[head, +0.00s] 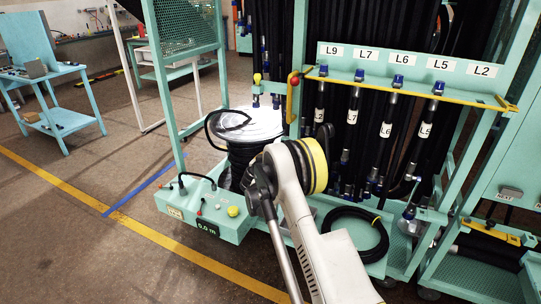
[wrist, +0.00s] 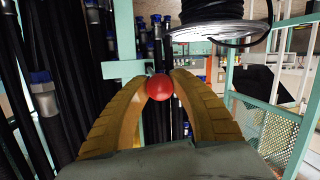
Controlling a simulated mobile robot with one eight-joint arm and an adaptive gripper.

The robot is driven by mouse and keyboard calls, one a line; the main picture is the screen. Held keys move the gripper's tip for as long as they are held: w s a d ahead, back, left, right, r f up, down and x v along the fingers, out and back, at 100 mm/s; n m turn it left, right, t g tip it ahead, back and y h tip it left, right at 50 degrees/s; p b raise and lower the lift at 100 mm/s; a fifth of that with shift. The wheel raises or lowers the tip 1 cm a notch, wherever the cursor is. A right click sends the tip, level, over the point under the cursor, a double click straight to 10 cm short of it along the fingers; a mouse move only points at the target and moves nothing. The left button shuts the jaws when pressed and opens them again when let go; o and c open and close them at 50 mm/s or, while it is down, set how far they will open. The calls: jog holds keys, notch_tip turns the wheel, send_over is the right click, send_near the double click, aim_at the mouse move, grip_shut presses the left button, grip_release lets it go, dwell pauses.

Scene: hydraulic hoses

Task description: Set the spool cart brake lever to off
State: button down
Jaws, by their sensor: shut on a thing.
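My gripper (wrist: 160,86) is shut on a red ball knob (wrist: 160,88) in the wrist view, with one curved yellow finger on each side. In the head view my wrist hides the fingers and the knob. The teal spool cart (head: 176,207) stands left of my wrist. Its spool of black hose has a pale top disc (head: 262,124), which also shows at the top of the wrist view (wrist: 218,31).
A teal rack (head: 395,78) with labelled black hoses stands close behind and right of my arm. A coiled black hose (head: 352,235) lies right of my arm. The floor (head: 70,235) left of the cart is open, crossed by a yellow line. A teal side table (head: 42,72) stands far left.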

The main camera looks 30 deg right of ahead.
jog(key=r+p, duration=0.1)
jog(key=r+g+y+p, duration=0.1)
jog(key=shift+w+d+r+g, duration=0.1)
jog(key=shift+d+r+g, duration=0.1)
jog(key=shift+r+g, duration=0.15)
jog(key=shift+m+g+y, duration=0.3)
jog(key=shift+g+y, duration=0.35)
jog(key=shift+y, duration=0.15)
jog(key=r+p, duration=0.1)
jog(key=d+r+p, duration=0.1)
jog(key=w+r+p, duration=0.1)
jog(key=p, duration=0.1)
jog(key=shift+d+r, duration=0.25)
jog(key=shift+r, duration=0.15)
jog(key=shift+w+d+r+g+y+p, duration=0.65)
jog(key=shift+r+g+y+p, duration=0.15)
jog(key=shift+r+y+p, duration=0.15)
jog(key=shift+w+d+r, duration=0.35)
jog(key=shift+d, duration=0.1)
jog(key=c, duration=1.5)
grip_release()
jog(key=o, duration=0.5)
jog(key=shift+s+r, duration=0.1)
jog(key=shift+s, duration=0.05)
jog(key=shift+c, duration=0.2)
